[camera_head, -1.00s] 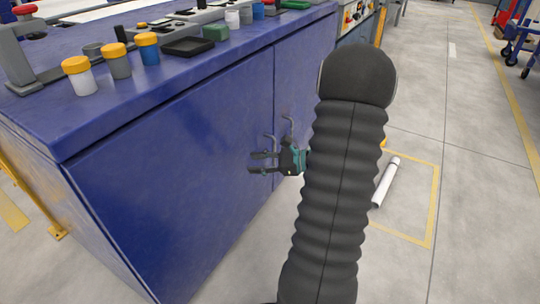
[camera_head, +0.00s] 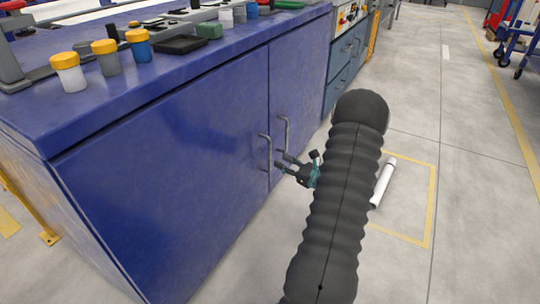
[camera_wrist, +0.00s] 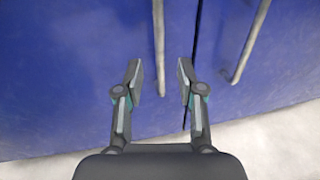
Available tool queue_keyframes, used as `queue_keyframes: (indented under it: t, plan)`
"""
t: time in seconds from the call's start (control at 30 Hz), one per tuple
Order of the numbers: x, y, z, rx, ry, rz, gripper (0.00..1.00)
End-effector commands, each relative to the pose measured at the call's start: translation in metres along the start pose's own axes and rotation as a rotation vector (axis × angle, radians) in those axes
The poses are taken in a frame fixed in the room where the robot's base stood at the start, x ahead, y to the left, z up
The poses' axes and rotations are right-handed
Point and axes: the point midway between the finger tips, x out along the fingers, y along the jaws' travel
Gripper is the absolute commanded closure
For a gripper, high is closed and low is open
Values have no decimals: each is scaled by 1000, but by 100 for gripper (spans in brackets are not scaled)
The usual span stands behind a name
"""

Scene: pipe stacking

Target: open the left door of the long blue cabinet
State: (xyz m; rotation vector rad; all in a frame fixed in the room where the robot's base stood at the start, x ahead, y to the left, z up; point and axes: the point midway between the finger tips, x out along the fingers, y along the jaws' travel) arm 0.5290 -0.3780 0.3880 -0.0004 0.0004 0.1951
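The long blue cabinet (camera_head: 180,165) has two doors, and both look shut. The left door's handle (camera_head: 265,152) is a grey vertical bar near the seam; the right door's handle (camera_head: 284,132) stands just across it. My gripper (camera_head: 281,160) is beside the handles, its fingers pointing at the cabinet. In the wrist view the fingers of my gripper (camera_wrist: 159,80) are apart with nothing held. The left handle (camera_wrist: 159,45) shows ahead between the fingertips, and the right handle (camera_wrist: 250,42) lies outside them to the right. Whether a finger touches a handle I cannot tell.
Several capped jars (camera_head: 104,58) and trays stand on the cabinet top. A white pipe (camera_head: 383,182) lies on the floor inside a yellow marked square, right of my arm. A blue cart (camera_head: 520,45) stands at the far right. The floor to the right is largely clear.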

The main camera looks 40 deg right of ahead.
Motion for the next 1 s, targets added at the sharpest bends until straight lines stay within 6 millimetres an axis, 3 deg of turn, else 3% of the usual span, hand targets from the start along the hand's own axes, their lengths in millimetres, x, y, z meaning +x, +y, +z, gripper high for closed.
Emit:
queue_keyframes:
  t: [0.1, 0.33, 0.53, 0.8, 0.83, 0.97, 1.0]
  plan:
    - [24, 1, 0, -2, -1, 4, 62]
    - [56, 1, 0, -1, -1, 3, 62]
    - [68, 0, 0, -2, 0, 2, 62]
    - [69, 0, 0, -1, 0, 1, 62]
    - [69, 0, 0, -1, 0, 1, 64]
    - [69, 0, 0, -1, 0, 1, 97]
    - [69, 0, 0, -1, 0, 1, 100]
